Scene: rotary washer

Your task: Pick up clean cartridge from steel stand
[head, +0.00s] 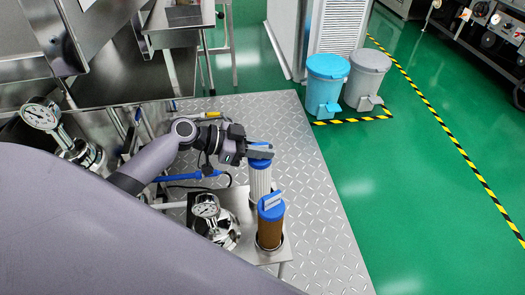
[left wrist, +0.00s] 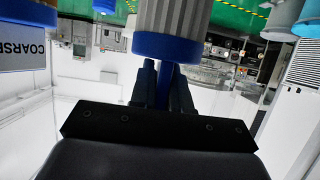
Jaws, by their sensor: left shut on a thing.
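A white, ribbed clean cartridge (head: 260,182) with a blue cap stands upright at the steel stand (head: 244,229) in the head view. My left gripper (head: 259,151) is at its top, shut on the blue cap handle. In the left wrist view the gripper fingers (left wrist: 163,88) close on the blue handle, with the white cartridge body (left wrist: 172,15) beyond it. A brown cartridge (head: 269,232) with a blue cap sits upright in the stand, just in front of the white one. The white cartridge's lower end is partly hidden, so I cannot tell whether it touches the stand. My right gripper is not in view.
Pressure gauges (head: 207,206) on steel housings stand left of the cartridges. A blue bin (head: 326,80) and a grey bin (head: 367,76) stand at the back. The diamond-plate floor (head: 314,205) right of the stand is clear.

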